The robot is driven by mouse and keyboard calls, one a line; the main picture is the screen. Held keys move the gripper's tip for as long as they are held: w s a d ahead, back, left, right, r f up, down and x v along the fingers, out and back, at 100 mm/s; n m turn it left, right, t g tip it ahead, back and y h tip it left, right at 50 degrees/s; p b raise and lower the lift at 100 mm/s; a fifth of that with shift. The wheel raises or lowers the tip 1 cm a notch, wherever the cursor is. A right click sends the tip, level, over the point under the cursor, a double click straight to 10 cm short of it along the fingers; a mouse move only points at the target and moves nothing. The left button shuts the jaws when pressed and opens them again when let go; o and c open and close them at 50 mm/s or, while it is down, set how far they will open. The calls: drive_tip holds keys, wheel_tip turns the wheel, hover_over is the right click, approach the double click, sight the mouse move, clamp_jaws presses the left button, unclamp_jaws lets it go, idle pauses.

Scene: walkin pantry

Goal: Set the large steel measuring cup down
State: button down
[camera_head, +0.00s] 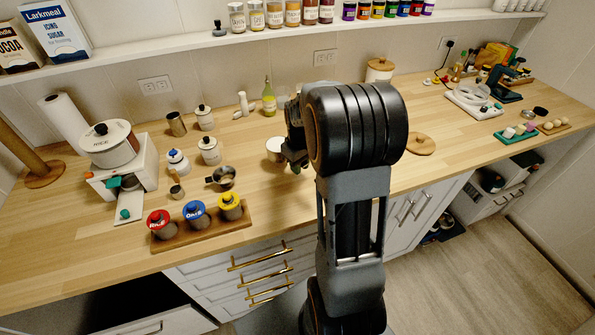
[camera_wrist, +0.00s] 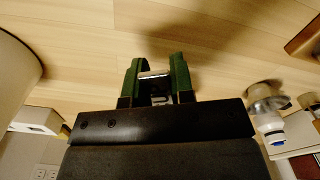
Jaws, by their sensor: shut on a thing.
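My gripper (camera_wrist: 155,80) shows in the wrist view with its green fingers shut on a small bright metallic piece (camera_wrist: 154,74), which I take as part of the large steel measuring cup. Most of the held cup is hidden there. In the head view my gripper (camera_head: 297,155) is largely covered by my arm, over the middle of the counter. A round pale cup (camera_head: 275,150) shows just left of it; I cannot tell whether this is the held cup. The wrist view shows bare wood beyond the fingertips.
On the counter (camera_head: 120,240), a dark-handled steel cup (camera_head: 222,176) and a smaller steel cup (camera_head: 177,191) stand left, behind a wooden rack (camera_head: 205,232) of canisters. A green bottle (camera_head: 268,98) stands behind. A round wooden board (camera_head: 420,144) lies right.

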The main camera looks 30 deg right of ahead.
sight(298, 180)
drive_tip(key=shift+w+a+f, duration=0.1)
drive_tip(key=shift+w+f, duration=0.15)
drive_tip(key=shift+f, duration=0.1)
drive_tip(key=shift+w+f, duration=0.1)
drive_tip(key=shift+f, duration=1.55)
drive_tip(key=shift+f, duration=0.1)
drive_tip(key=c, duration=1)
unclamp_jaws()
wheel_tip(298, 180, up, 12)
drive_tip(key=shift+f, duration=0.1)
drive_tip(key=s+a+t, duration=0.1)
drive_tip(key=s+a, duration=0.3)
drive_tip(key=s+a+r+m+t, duration=0.1)
drive_tip(key=s+a, duration=0.4)
drive_tip(key=s+a+r+m+t, duration=0.1)
drive_tip(key=s+a+t, duration=0.1)
drive_tip(key=s+a, duration=0.3)
drive_tip(key=shift+s+r, duration=0.1)
drive_tip(key=shift+r, duration=0.1)
